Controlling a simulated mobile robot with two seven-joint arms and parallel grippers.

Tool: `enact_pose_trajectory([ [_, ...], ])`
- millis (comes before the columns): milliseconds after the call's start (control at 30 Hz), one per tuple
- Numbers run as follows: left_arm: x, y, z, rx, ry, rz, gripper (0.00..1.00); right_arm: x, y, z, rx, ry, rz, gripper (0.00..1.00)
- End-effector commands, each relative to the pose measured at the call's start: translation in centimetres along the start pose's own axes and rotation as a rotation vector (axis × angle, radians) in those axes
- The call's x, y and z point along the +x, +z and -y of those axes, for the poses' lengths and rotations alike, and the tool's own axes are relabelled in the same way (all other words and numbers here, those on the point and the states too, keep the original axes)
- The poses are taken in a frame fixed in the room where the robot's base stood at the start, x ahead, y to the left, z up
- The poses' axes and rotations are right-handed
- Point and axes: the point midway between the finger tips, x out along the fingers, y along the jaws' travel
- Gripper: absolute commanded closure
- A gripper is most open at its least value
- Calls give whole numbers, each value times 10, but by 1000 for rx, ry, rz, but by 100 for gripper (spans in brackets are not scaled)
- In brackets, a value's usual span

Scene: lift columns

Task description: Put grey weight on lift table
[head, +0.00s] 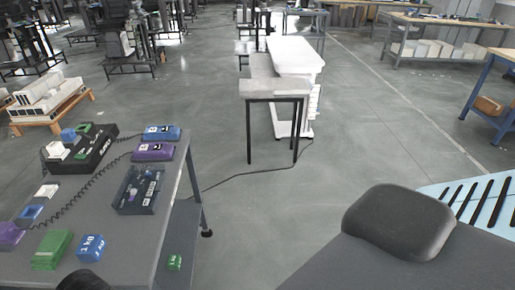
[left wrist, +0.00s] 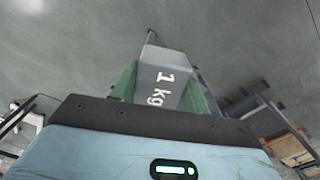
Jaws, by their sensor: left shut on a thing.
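In the left wrist view my left gripper (left wrist: 165,95) is shut on a grey weight (left wrist: 168,62) marked "1 kg", with a green finger on each side of it. The floor shows behind the weight. The head view does not clearly show this gripper or the grey weight. A white table (head: 296,55) on a pale column, which looks like the lift table, stands at the centre back of the head view. Its top looks bare. My right gripper is not in view.
A grey cart (head: 120,240) at the left holds blue, purple and green weights, a black device (head: 82,150) and a small open bin (head: 138,190). A black-legged stand (head: 275,92) is in front of the white table. A cable runs across otherwise open floor.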

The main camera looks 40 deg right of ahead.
Motion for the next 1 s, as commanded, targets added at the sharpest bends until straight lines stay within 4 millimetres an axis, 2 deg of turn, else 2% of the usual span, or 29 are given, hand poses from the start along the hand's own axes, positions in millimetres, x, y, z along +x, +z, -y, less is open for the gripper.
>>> enact_pose_trajectory([
  [33,-2,6,17,-27,-1,-5,100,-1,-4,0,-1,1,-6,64],
  [200,0,31,66,-106,-2,-7,100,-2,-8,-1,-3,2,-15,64],
  [400,-4,56,109,-168,-6,-11,100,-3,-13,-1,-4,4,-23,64],
  [633,-8,72,131,-197,-10,-14,100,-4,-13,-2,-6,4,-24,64],
  [1000,-8,74,133,-200,-10,-14,100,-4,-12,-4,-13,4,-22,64],
])
